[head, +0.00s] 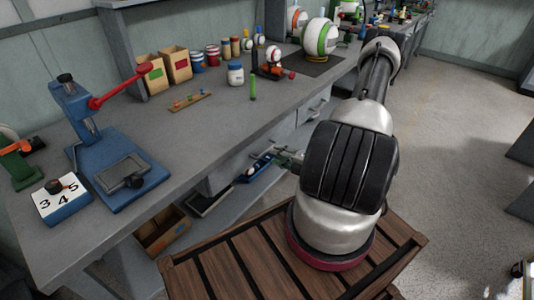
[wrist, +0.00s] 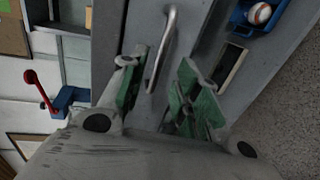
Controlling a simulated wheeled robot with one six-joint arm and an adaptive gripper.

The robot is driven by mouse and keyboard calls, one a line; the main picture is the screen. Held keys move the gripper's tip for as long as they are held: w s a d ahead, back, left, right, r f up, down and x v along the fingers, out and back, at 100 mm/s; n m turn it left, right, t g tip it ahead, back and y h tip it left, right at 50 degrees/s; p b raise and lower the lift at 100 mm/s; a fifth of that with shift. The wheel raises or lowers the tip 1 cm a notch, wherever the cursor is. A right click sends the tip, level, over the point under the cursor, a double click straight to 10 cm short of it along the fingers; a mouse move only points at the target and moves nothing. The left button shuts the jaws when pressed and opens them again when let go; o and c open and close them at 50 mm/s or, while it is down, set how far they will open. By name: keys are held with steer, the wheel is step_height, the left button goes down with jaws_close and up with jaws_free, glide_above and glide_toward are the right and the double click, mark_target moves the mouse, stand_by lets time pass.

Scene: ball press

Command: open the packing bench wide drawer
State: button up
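A drawer front with a curved silver bar handle (wrist: 168,35) fills the middle of the wrist view; I take it to be the packing bench wide drawer (wrist: 193,25). My gripper (wrist: 163,68) is open, with one green-padded finger on each side of the handle's lower part. The bar lies between the fingers with gaps on both sides; I cannot tell how deep it sits. In the head view, my gripper (head: 284,157) is low at the bench's front side, partly hidden by my arm. The drawer appears shut.
The grey bench top (head: 205,130) carries a blue press (head: 95,130) with a red lever, a number block (head: 62,199), boxes and jars. A blue tray (wrist: 262,14) with a baseball is close beside the drawer. A slatted wooden surface (head: 225,265) is below my arm. Open floor lies right.

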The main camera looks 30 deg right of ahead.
mark_target(266, 151)
steer(key=x, duration=0.6)
steer(key=shift+w, duration=0.1)
jaws_close()
